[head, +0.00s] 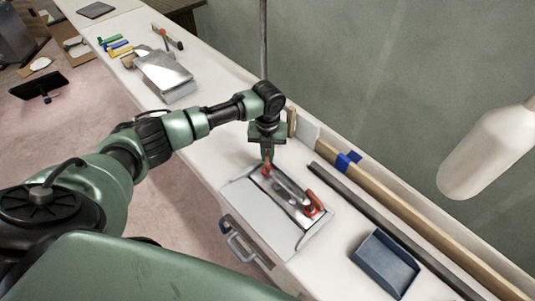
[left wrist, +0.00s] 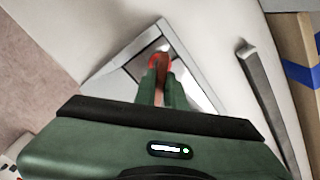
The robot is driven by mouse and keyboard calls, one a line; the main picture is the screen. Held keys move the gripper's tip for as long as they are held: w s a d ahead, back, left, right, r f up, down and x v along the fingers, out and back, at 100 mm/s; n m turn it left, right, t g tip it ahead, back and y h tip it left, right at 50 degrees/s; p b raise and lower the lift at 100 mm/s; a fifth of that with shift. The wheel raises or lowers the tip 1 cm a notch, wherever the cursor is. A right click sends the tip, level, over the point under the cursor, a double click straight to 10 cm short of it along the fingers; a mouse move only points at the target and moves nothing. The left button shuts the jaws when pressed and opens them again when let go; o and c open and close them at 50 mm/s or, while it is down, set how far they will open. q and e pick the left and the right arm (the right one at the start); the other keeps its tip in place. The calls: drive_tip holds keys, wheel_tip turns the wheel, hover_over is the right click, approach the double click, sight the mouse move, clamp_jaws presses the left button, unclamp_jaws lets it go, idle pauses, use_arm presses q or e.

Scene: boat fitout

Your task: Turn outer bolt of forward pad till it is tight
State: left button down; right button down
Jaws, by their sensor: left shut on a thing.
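A grey plate (head: 245,207) lies on the bench top, with a long shiny metal piece (head: 288,194) on it. A red part (head: 313,205) stands at its near right end. Another red part (head: 266,171) is at the far left end, under my left gripper (head: 267,158). My left gripper points down and is shut on this red part, which I take for the bolt. In the left wrist view, the fingers (left wrist: 161,85) close around a reddish-brown piece, with red (left wrist: 154,61) showing beside it. How the bolt is seated is hidden. My right gripper is not in view.
A dark blue tray (head: 385,264) sits at the right on the bench. A metal box (head: 165,75) and coloured tools lie further back. A pale cylinder hangs at the right.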

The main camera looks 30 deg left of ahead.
use_arm(q)
drive_tip(key=shift+w+r+m, duration=0.25)
drive_tip(key=shift+r+m, duration=0.05)
drive_tip(key=shift+m, duration=0.3)
drive_tip(key=c, duration=1.5)
unclamp_jaws()
drive_tip(key=shift+s, duration=0.25)
drive_tip(key=shift+f, duration=0.1)
drive_tip(key=shift+r, duration=0.35)
wheel_tip(320, 180, up, 7)
drive_tip(key=shift+r+b, duration=0.1)
drive_tip(key=shift+b, duration=0.6)
